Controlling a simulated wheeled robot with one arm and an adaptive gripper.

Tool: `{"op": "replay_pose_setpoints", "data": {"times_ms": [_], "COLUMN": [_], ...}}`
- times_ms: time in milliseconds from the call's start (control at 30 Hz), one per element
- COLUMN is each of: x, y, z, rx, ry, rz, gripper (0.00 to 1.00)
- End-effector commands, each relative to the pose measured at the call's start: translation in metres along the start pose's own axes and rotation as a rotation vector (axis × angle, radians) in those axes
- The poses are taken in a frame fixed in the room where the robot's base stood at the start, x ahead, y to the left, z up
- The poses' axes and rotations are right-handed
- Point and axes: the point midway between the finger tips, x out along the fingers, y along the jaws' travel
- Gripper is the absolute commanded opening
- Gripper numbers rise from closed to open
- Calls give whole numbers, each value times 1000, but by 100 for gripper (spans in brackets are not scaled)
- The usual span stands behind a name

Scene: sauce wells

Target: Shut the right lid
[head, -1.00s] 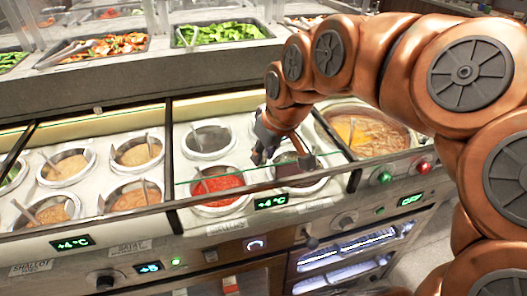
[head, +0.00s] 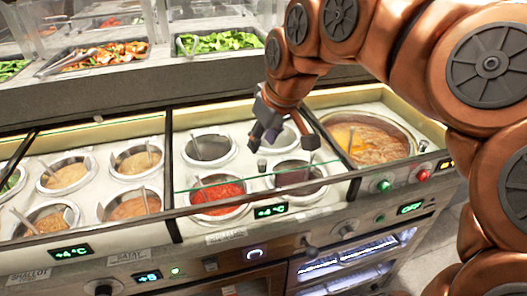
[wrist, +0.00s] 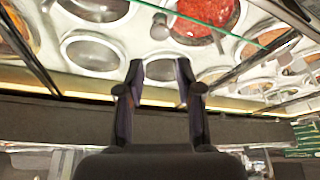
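The right lid (head: 240,180) is a clear glass panel with a thin green edge over the middle bay of sauce wells. Its edge crosses above the red sauce well (head: 218,197) and the dark well beside it. A small dark knob (head: 262,165) stands at this edge and also shows in the wrist view (wrist: 160,22). My gripper (head: 283,143) is above the rear wells of the bay, behind the knob and apart from it. In the wrist view (wrist: 158,72) its two fingers are spread with nothing between them. The glass itself is hard to make out.
A large soup well (head: 370,138) lies at the right. The left bay holds several sauce wells (head: 66,175), with a green glass edge along its back. Raised salad trays (head: 220,42) stand behind. Spoons stick up from several wells.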

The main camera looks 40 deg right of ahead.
Motion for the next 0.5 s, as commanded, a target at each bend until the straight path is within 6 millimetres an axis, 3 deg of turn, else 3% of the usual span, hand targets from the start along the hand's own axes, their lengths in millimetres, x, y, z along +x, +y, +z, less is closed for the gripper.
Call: {"op": "replay_pose_setpoints", "data": {"times_ms": [200, 500], "x": [-24, -36], "y": [0, -1], "z": [-11, -14], "rx": [-1, -2], "ry": [2, -2], "rz": [0, -2], "gripper": [36, 36]}}
